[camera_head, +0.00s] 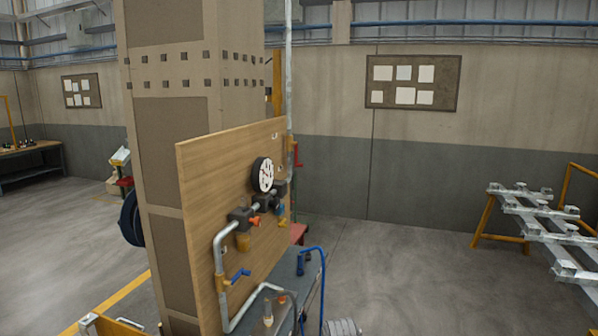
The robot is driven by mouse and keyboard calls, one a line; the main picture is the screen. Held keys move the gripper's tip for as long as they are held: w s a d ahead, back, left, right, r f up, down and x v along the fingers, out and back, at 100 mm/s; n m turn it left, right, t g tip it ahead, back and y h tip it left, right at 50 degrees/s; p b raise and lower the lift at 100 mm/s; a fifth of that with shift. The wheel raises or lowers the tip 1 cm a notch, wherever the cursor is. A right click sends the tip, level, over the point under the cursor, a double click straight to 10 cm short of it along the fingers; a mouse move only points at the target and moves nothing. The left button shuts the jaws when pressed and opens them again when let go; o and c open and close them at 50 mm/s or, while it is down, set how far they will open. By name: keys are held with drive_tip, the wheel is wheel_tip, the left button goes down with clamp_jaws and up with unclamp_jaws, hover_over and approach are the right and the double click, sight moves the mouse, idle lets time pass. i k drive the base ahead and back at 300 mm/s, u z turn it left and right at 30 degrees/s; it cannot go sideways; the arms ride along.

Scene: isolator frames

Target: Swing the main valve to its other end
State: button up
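A wooden panel (200,185) stands against a tall column and carries a grey pipe run (219,262). A blue lever (238,275) sits on the lower left part of the pipe and points to the right and slightly up. A red lever (298,147) sits by the vertical pipe at the panel's far edge. An orange knob (255,221) is on a dark fitting below the round white gauge (263,174). I cannot tell from the picture which handle is the main valve. My gripper is not in view.
A grey cart or bench (285,268) with a blue hoop (322,270) stands close to the panel's front. A rack of metal bars (545,225) with orange legs stands at the right. The floor (420,270) between them is clear. A workbench (30,155) is far left.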

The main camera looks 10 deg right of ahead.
sight(297, 164)
drive_tip(key=k, duration=0.7)
drive_tip(key=z, duration=0.45)
drive_tip(key=i, duration=2.35)
drive_tip(key=u, duration=0.8)
